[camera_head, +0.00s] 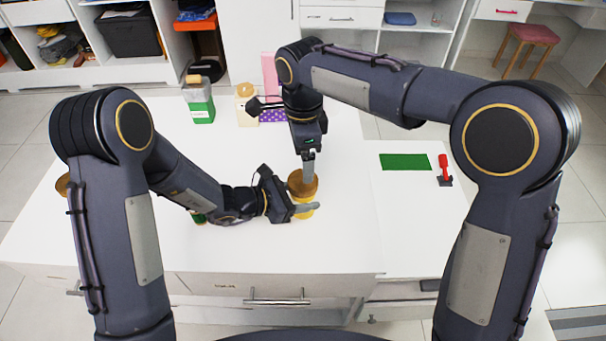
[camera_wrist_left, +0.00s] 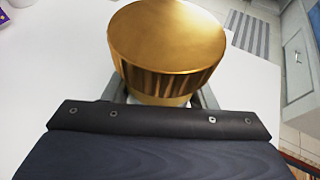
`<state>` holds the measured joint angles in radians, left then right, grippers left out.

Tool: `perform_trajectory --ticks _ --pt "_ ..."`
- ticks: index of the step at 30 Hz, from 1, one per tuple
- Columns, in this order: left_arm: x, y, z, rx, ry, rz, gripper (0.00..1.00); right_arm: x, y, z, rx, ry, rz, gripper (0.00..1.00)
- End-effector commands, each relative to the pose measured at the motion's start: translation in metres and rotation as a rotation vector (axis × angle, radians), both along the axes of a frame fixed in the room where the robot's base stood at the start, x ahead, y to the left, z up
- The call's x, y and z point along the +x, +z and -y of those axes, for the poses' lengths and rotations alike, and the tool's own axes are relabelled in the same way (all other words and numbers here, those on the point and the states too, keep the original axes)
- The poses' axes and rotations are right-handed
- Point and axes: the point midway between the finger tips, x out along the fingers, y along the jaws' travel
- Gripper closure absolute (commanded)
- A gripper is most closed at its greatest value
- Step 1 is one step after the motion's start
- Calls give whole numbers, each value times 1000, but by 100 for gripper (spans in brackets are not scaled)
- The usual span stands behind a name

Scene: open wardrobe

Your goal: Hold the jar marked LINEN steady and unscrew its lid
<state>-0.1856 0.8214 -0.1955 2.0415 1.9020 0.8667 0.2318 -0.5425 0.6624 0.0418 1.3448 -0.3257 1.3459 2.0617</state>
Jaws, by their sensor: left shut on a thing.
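A jar with a wide golden-brown lid (camera_head: 297,187) stands on the white table. Only a little of its yellowish body (camera_head: 304,214) shows in the head view. No label is readable, so I cannot tell whether it is marked LINEN. My left gripper (camera_head: 303,207) comes in from the left and is shut around the jar body below the lid. In the left wrist view the ribbed lid (camera_wrist_left: 168,45) looks seated and its top is bare. My right gripper (camera_head: 308,172) points down over the lid, apparently apart from it. Its fingers overlap, so their opening is hidden.
A green-and-white container (camera_head: 200,103), a wooden-lidded jar (camera_head: 245,105) and a pink box (camera_head: 269,75) stand at the back.

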Motion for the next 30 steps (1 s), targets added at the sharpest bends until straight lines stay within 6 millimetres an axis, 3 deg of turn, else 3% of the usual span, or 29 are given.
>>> perform_trajectory --ticks 6,11,14,24,30 --pt "0 0 0 -1 0 0 100 0 0 1 1 396 -3 17" --pt "0 0 0 -1 0 0 100 0 -1 0 2 564 -1 17" --pt "0 0 0 -1 0 0 100 0 -9 0 1 595 -1 17" --pt "0 0 0 -1 0 0 100 0 -60 0 2 593 -3 17" --pt "0 0 0 -1 0 0 100 0 -77 0 2 592 -1 17"
